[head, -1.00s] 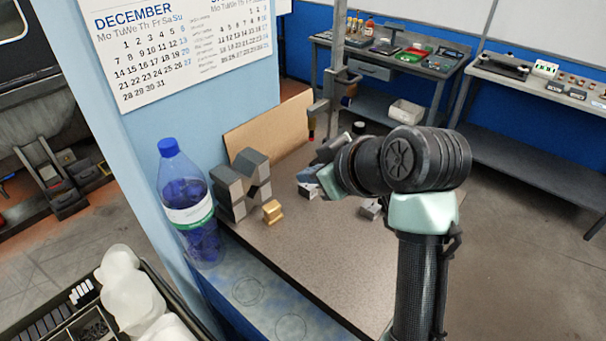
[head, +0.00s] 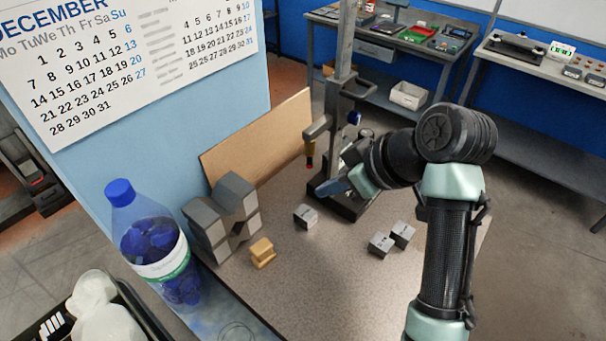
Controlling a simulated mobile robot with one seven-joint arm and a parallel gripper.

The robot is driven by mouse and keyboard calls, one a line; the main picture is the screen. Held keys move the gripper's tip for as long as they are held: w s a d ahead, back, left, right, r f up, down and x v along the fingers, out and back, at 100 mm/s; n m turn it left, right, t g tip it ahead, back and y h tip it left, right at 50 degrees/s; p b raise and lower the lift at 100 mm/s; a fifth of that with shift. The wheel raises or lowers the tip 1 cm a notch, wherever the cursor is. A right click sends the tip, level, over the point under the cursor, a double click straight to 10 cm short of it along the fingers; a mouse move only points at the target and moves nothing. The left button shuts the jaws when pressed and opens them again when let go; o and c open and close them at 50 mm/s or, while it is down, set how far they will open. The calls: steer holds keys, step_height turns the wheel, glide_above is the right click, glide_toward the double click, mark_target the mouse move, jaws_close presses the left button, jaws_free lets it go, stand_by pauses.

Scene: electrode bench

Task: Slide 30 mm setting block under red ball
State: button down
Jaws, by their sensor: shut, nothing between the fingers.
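The red ball (head: 310,166) is a small red tip at the lower end of a rod hanging from the arm of a metal stand (head: 345,60). Three grey blocks lie on the bench: one (head: 305,217) in front of the stand, and two side by side to the right, one nearer (head: 381,244) and one farther (head: 403,233). Their markings are too small to read, so I cannot tell which is 30 mm. My gripper (head: 326,189) is shut and empty, low at the stand's dark base (head: 350,209), right of and below the ball in the picture. It hides part of the base.
Dark grey notched blocks (head: 222,215) and a small brass-coloured block (head: 262,252) stand at the left. A blue-capped bottle (head: 150,240) is beside them. A brown board (head: 258,140) leans behind. The bench front (head: 310,275) is clear.

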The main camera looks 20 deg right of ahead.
mark_target(302, 207)
steer(key=p+x, duration=0.2)
steer(key=x, duration=0.7)
steer(key=shift+a+f, duration=0.2)
steer(key=shift+s+d, duration=0.5)
steer(key=shift+s, duration=0.3)
steer(key=shift+p, duration=0.3)
